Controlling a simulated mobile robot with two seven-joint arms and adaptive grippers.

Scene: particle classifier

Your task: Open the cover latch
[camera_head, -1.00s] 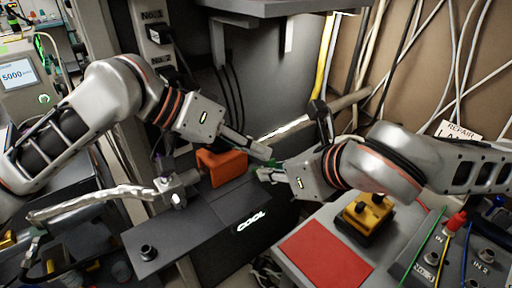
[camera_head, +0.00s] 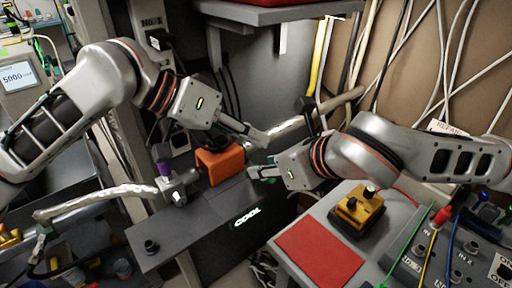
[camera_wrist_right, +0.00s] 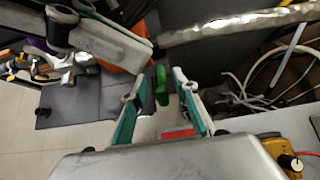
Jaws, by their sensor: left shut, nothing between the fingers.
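A dark box marked COOL (camera_head: 230,205) stands in the middle, with an orange block (camera_head: 220,163) on its rear part. I cannot tell which part is the cover latch. My left gripper (camera_head: 258,137) is shut and empty, above and right of the orange block; it also shows across the top of the right wrist view (camera_wrist_right: 110,38). My right gripper (camera_head: 260,171) points left over the box's right end. In the right wrist view its fingers (camera_wrist_right: 158,103) are apart, with a small green piece (camera_wrist_right: 161,85) showing between them, clear of both fingers.
A silver foil-wrapped pipe (camera_head: 100,198) runs to a valve at the box's left. A grey bench with a red pad (camera_head: 318,252), a yellow control box (camera_head: 358,208) and coloured cables stands at right. A dark shelf (camera_head: 275,12) overhangs the back.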

